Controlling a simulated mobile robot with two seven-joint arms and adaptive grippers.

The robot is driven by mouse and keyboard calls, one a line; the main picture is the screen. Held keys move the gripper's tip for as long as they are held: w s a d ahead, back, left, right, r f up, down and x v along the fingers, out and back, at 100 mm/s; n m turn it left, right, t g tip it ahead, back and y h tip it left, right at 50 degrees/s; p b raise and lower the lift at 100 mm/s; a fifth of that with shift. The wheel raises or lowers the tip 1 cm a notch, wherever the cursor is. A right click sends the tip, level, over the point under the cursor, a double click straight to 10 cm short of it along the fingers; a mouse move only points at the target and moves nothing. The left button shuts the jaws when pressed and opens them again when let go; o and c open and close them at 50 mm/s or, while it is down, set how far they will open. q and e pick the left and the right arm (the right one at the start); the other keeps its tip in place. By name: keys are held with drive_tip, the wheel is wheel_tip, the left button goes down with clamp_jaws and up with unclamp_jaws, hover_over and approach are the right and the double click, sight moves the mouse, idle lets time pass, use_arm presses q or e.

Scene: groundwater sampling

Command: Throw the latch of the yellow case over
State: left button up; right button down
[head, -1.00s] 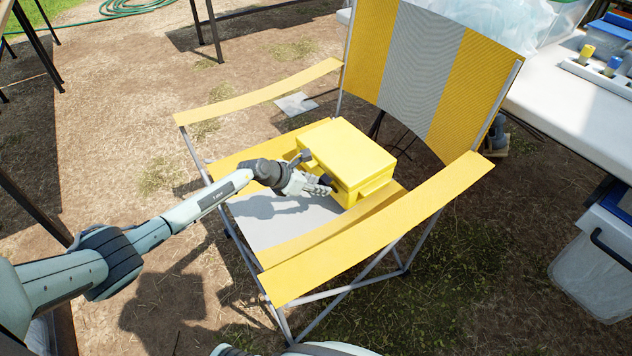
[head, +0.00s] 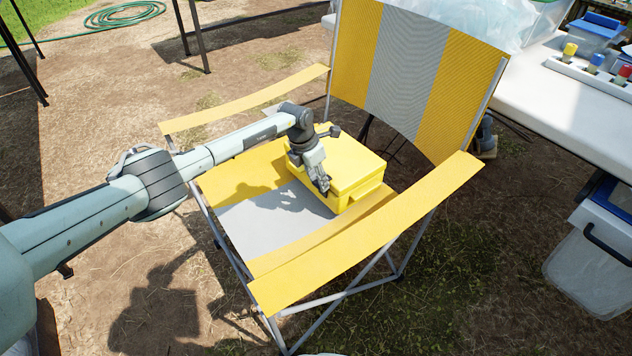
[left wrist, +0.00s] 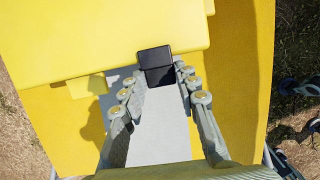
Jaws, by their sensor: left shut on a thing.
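The yellow case (head: 352,158) sits closed on the seat of a yellow and grey folding chair. Its lid (left wrist: 95,30) fills the upper left of the left wrist view. The black latch (left wrist: 156,62) is at the front edge of the lid, between my fingertips. My left gripper (head: 324,187) points down at the front of the case and is shut on the latch, with a finger on either side of it. In the head view the gripper hides the latch. My right gripper is not in view.
The chair's armrests (head: 375,232) rise on both sides of the case. The grey seat (head: 270,222) in front of the case is bare. A white table (head: 545,110) with colored-capped bottles stands at the right, with a bin (head: 590,260) below it.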

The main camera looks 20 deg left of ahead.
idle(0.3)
use_arm(q)
drive_tip(key=o, duration=1.2)
drive_tip(key=shift+c, duration=0.2)
drive_tip(key=v, duration=1.2)
